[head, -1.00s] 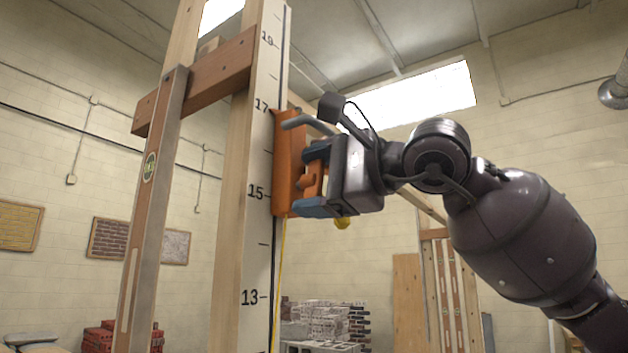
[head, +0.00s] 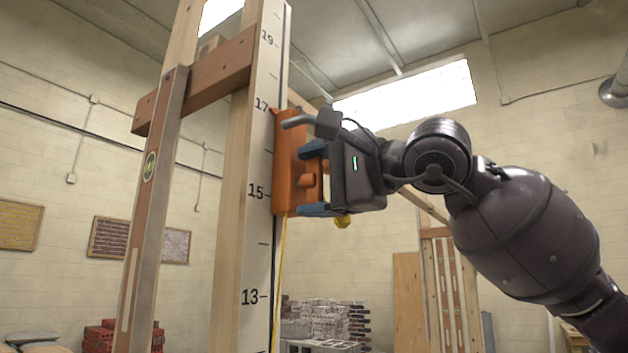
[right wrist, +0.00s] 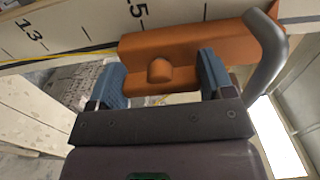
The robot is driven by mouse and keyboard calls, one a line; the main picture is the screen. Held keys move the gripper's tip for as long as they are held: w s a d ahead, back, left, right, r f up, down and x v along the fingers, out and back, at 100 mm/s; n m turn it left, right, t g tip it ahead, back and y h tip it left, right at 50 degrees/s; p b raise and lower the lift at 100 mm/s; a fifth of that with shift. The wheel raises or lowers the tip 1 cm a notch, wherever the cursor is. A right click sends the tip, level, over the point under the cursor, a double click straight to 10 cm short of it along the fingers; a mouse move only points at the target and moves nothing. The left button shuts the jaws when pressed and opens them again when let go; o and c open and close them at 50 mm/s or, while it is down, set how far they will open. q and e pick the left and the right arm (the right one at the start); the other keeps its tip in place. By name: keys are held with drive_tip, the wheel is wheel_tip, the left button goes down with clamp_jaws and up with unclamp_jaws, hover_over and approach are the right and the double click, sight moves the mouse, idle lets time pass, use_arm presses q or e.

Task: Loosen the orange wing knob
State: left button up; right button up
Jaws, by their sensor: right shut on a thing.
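The orange wing knob (right wrist: 160,71) has a rounded hub with a flat wing on each side. It sits on the front of an orange bracket (head: 286,165) clasped to the pale, numbered pole, between the 15 and 17 marks. My right gripper (head: 313,180) reaches in from the right, its blue fingers above and below the hub in the head view. The exact finger contact is partly hidden. My left gripper is not in view.
A yellow tape (head: 281,260) hangs below the bracket.

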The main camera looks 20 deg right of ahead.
drive_tip(key=o, duration=0.9)
drive_tip(key=b+v, duration=0.2)
drive_tip(key=v, duration=0.9)
